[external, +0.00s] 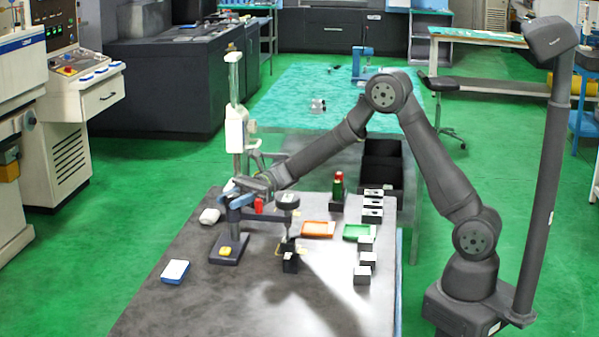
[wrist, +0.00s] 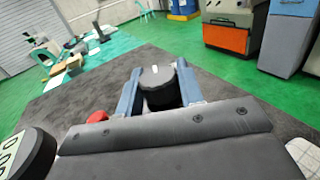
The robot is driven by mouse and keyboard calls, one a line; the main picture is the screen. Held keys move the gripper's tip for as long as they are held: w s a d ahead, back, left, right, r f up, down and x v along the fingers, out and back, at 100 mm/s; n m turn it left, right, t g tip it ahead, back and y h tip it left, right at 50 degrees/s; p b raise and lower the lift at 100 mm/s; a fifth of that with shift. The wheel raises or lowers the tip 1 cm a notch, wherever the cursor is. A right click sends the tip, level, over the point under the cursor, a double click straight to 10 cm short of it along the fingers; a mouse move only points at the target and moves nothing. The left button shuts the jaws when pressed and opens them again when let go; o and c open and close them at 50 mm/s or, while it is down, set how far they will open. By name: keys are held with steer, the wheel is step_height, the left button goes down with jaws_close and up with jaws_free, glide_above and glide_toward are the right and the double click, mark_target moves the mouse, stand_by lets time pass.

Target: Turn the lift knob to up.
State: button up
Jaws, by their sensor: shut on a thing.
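The lift knob (wrist: 160,90) is a dark round knob with a white mark on its face, seen in the wrist view between my two blue fingers. My gripper (wrist: 159,77) is shut on it, one finger at each side. In the external view my gripper (external: 236,190) is at the front of the white upright column unit (external: 236,133), above a small dark stand (external: 228,249). The knob cannot be made out in the external view, and its up and down labels are not legible.
A red part (external: 258,206) and a dark round head (external: 286,200) are close to the right of my gripper. Orange (external: 318,229) and green (external: 358,232) trays and several metal blocks stand farther right. The table's front left is mostly clear, apart from a blue-white box (external: 175,271).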

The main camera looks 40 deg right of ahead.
steer(key=shift+g, duration=0.3)
steer(key=n+g+h, duration=0.3)
steer(key=n+g, duration=0.1)
steer(key=g, duration=0.1)
steer(key=shift+n+g, duration=0.3)
steer(key=shift+g, duration=0.1)
steer(key=shift+n+g+h, duration=1.1)
steer(key=shift+g+h, duration=0.1)
steer(key=shift+h, duration=0.2)
steer(key=shift+d+h, duration=0.1)
steer(key=shift+h, duration=0.2)
steer(key=o, duration=0.7)
